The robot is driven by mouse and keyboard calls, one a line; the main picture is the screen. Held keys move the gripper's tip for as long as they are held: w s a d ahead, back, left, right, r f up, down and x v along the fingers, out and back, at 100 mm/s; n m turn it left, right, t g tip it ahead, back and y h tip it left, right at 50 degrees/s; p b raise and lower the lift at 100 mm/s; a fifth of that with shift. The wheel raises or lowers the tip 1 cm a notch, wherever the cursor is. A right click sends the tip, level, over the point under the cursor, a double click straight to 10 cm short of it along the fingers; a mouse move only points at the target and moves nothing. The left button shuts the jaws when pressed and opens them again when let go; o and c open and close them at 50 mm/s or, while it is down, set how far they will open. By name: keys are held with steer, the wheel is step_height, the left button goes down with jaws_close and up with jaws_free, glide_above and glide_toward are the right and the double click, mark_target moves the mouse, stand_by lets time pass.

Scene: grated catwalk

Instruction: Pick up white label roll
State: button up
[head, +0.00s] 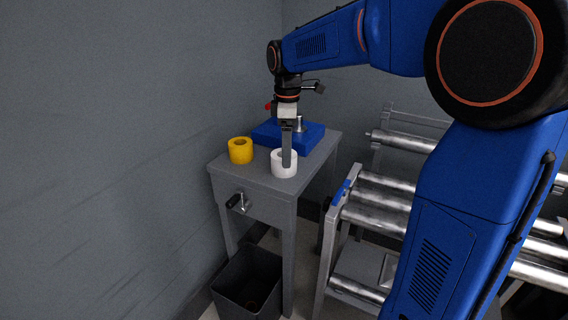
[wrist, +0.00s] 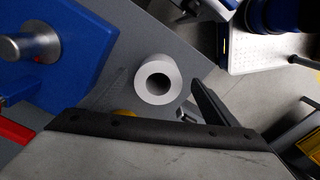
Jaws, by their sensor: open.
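The white label roll (head: 278,168) stands upright on the grey table near its front right corner. In the wrist view the white label roll (wrist: 144,73) shows its round end and dark core hole. My gripper (head: 287,160) points down at the roll, and its finger covers part of the roll in the head view. The jaws are open. In the wrist view one dark finger (wrist: 207,101) lies just right of the roll, and the other finger is hard to make out. I cannot tell whether a finger touches the roll.
A yellow roll (head: 240,151) stands left of the white one on the table (head: 255,183). A blue device (head: 312,133) with a metal spindle (wrist: 28,48) sits behind. A dark bin (head: 230,293) is below the table. A roller conveyor (head: 375,215) stands at right; a wall is left.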

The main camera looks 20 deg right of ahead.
mark_target(277, 170)
step_height(277, 170, down, 5)
steer(key=shift+w+a, duration=0.15)
steer(key=c, duration=1.2)
